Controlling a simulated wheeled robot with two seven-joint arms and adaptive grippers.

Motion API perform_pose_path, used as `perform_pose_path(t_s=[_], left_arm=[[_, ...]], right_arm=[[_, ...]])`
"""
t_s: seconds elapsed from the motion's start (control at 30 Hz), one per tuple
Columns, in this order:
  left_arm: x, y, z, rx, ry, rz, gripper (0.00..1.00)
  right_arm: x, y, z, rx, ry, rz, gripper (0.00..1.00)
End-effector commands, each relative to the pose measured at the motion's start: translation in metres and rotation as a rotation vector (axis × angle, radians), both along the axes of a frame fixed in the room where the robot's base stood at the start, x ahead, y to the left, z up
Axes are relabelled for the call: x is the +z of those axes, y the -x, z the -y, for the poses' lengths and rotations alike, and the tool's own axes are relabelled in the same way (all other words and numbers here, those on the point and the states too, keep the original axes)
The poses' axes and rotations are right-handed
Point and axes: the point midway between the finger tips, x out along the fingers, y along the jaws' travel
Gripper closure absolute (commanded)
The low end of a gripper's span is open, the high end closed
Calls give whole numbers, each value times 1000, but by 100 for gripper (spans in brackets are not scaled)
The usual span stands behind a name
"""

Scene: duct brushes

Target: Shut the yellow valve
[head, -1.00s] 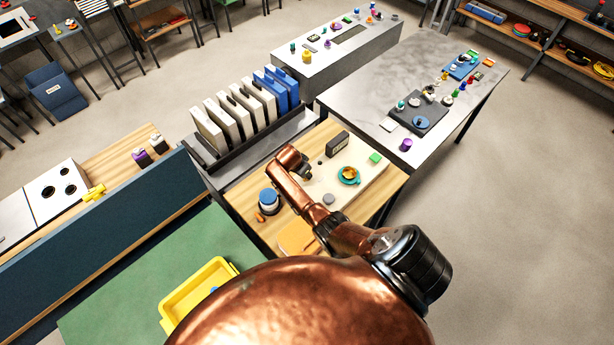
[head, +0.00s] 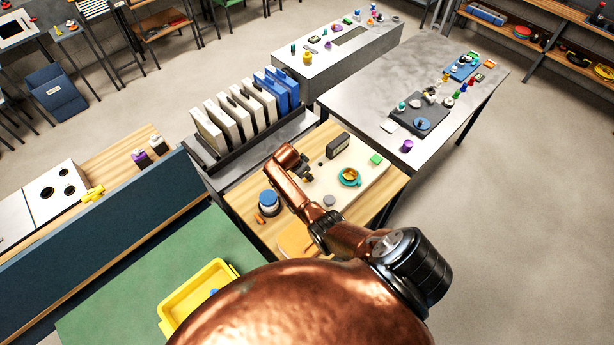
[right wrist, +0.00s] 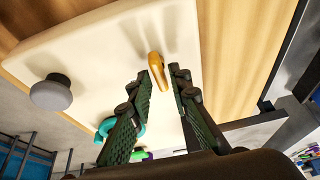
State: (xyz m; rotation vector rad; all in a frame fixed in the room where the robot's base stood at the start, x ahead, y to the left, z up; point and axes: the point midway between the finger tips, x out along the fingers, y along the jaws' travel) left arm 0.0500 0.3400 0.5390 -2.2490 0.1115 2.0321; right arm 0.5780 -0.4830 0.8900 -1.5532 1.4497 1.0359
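In the right wrist view a yellow, rounded handle (right wrist: 157,72) stands out from a cream board (right wrist: 100,50), beside the right gripper's fingertips. My right gripper (right wrist: 164,74) looks open, its dark fingers apart, with the handle near the gap at the tips. I cannot tell whether they touch it. In the head view the copper right arm reaches over the board (head: 376,178), and the gripper (head: 307,172) is small there. A teal ring with a yellow centre (head: 349,176) sits on the board. My left gripper is not in view.
A grey round knob (head: 329,200) and a dark box (head: 338,143) are on or beside the board. A blue-capped jar (head: 269,199) stands to the left on the wooden table. A rack of white and blue panels (head: 245,105) stands behind. A grey table (head: 440,65) is at the back right.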

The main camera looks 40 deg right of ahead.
Motion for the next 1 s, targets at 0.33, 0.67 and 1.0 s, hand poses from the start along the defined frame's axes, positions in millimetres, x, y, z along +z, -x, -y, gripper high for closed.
perform_pose_path(t_s=[0.33,0.67,1.0], left_arm=[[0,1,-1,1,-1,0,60],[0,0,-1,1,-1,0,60],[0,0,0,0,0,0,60]], right_arm=[[0,0,-1,2,-1,-1,73],[34,0,-16,3,-2,4,73],[95,2,-41,2,-1,1,73]])
